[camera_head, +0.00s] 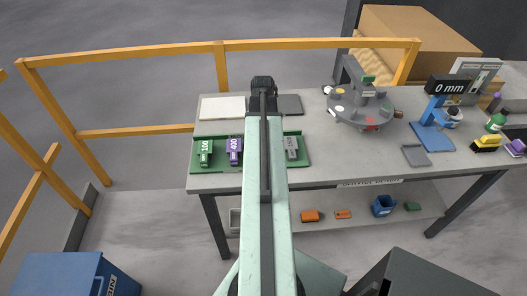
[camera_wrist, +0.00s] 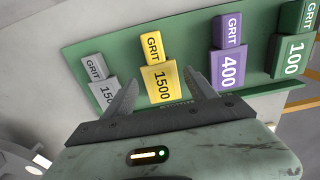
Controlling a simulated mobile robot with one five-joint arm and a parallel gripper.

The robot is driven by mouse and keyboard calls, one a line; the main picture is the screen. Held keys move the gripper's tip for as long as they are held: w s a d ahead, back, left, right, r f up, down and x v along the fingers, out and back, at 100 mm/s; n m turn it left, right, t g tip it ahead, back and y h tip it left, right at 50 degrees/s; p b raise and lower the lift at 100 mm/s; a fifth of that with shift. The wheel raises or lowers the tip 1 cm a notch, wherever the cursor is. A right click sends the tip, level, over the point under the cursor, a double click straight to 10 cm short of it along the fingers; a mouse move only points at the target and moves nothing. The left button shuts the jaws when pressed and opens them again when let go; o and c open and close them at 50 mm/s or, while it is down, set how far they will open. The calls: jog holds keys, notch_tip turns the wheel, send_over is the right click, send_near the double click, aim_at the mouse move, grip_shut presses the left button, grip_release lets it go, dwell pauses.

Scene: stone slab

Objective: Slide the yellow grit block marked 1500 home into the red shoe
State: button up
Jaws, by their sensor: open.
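The yellow grit block marked 1500 (camera_wrist: 161,84) lies in the green tray (camera_wrist: 95,60), label facing the wrist camera. My gripper (camera_wrist: 163,84) is open, with one finger on each side of the yellow block's lower part in the picture; I cannot tell whether they touch it. In the head view my arm hides the yellow block and most of my gripper (camera_head: 263,86). A small red patch (camera_head: 372,128) on the front of the round grey turntable (camera_head: 350,112) may be the red shoe; it is too small to be sure.
A grey block (camera_wrist: 101,88) lies to the left of the yellow one; purple 400 (camera_wrist: 228,66) and green 100 (camera_wrist: 291,52) blocks lie to the right. A blue stand with a 0 mm display (camera_head: 432,125) stands right of the turntable. Yellow rails (camera_head: 150,53) run behind the bench.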

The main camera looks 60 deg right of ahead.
notch_tip(320, 180, down, 4)
jog(key=b, duration=0.3)
jog(key=shift+w+d+f, duration=0.1)
jog(key=shift+f, duration=0.1)
jog(key=shift+r, duration=0.2)
grip_shut()
